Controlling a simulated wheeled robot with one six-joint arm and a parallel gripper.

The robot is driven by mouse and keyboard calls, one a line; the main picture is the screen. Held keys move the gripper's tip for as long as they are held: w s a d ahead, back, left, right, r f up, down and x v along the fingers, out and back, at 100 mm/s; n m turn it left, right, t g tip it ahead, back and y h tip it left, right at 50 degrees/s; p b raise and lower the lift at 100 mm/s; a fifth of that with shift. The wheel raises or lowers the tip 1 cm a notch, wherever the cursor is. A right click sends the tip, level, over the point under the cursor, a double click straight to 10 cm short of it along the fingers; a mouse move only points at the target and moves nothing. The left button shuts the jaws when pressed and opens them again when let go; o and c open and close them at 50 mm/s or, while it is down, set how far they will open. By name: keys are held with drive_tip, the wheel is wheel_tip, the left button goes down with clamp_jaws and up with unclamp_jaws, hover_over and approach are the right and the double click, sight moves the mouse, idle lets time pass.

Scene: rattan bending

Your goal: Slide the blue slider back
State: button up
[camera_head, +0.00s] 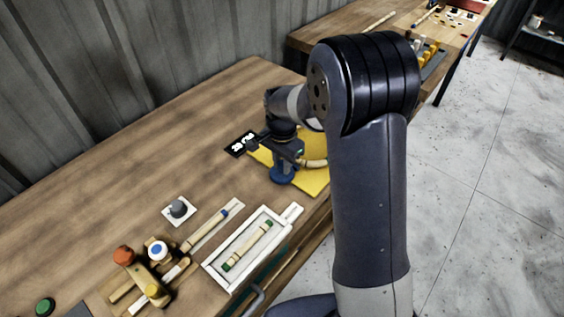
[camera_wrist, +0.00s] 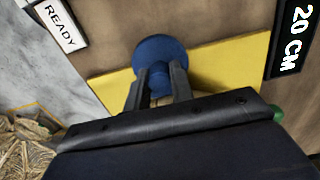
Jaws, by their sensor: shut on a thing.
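The blue slider (camera_head: 282,174) is a blue piece at the edge of a yellow board (camera_head: 313,184), under my gripper in the head view. In the wrist view the blue slider (camera_wrist: 160,49) shows a round disc and a narrower blue part between my fingertips. My gripper (camera_wrist: 160,80) is shut on this narrower part. A tan piece shows between the fingers, partly hidden by my gripper body. A tan rattan piece (camera_head: 315,163) lies beside the gripper over the yellow board. A green end (camera_wrist: 277,113) shows at the right in the wrist view.
A black 20 CM sign (camera_wrist: 291,40) and a READY label (camera_wrist: 61,25) flank the board. A white tray (camera_head: 213,269) with a green-ended rattan piece, a grey knob (camera_head: 178,208) and a wooden fixture (camera_head: 150,283) stand nearer. The table's back left is clear.

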clamp_jaws()
drive_tip(key=s+a, duration=0.2)
drive_tip(key=a, duration=0.1)
drive_tip(key=shift+s+b, duration=0.35)
drive_tip(key=shift+s, duration=0.05)
drive_tip(key=shift+d, duration=0.1)
drive_tip(key=o, duration=0.6)
unclamp_jaws()
drive_tip(key=shift+s, duration=0.1)
drive_tip(key=shift+o, duration=0.4)
drive_tip(key=shift+r, duration=0.1)
